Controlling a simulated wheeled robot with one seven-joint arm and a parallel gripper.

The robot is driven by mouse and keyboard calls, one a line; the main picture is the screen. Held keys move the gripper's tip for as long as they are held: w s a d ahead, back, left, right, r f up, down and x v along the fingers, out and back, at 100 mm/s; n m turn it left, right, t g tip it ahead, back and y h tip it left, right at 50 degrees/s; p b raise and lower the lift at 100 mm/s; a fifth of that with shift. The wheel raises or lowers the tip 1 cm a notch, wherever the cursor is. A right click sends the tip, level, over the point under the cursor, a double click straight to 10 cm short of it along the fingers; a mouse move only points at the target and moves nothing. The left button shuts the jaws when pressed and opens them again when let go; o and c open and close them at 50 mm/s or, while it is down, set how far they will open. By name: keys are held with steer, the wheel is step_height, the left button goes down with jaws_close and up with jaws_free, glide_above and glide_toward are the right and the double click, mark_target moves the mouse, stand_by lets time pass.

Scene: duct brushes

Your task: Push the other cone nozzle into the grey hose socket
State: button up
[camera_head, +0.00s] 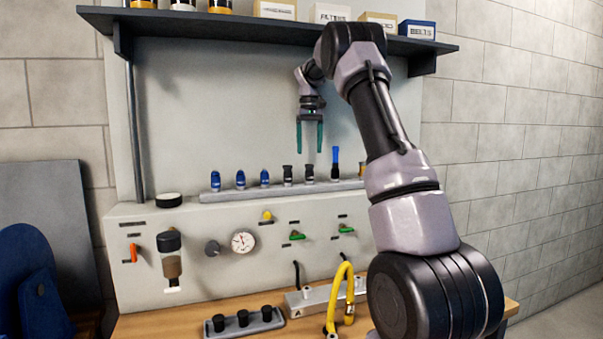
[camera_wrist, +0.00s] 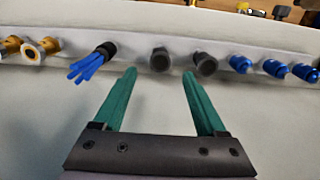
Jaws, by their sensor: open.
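Two short dark nozzles stand upright side by side on a grey rail, one at left (camera_head: 287,175) and one at right (camera_head: 308,173). They also show in the wrist view, one near the jaw gap (camera_wrist: 160,59) and one to its right (camera_wrist: 204,63). I cannot tell surely that these are the cone nozzles. My gripper (camera_head: 310,149) is open and empty, its green fingers pointing down above the rail. In the wrist view its fingertips (camera_wrist: 159,74) are apart with nothing between them. I cannot make out a grey hose socket for certain.
Three blue fittings (camera_head: 240,180) and a blue-bristled brush (camera_head: 335,160) share the rail (camera_head: 225,194). Brass fittings (camera_wrist: 40,48) show in the wrist view. Below are a gauge (camera_head: 243,242), a yellow hose (camera_head: 334,300), a grey block (camera_head: 311,299) and a tray of black pegs (camera_head: 270,325). A shelf (camera_head: 230,27) overhangs.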

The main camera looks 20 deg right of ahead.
mark_target(309, 170)
steer(key=shift+f, duration=0.15)
steer(key=shift+f, duration=4.35)
jaws_close()
steer(key=shift+r, duration=0.1)
steer(key=shift+r, duration=2.9)
steer(key=shift+a, duration=0.1)
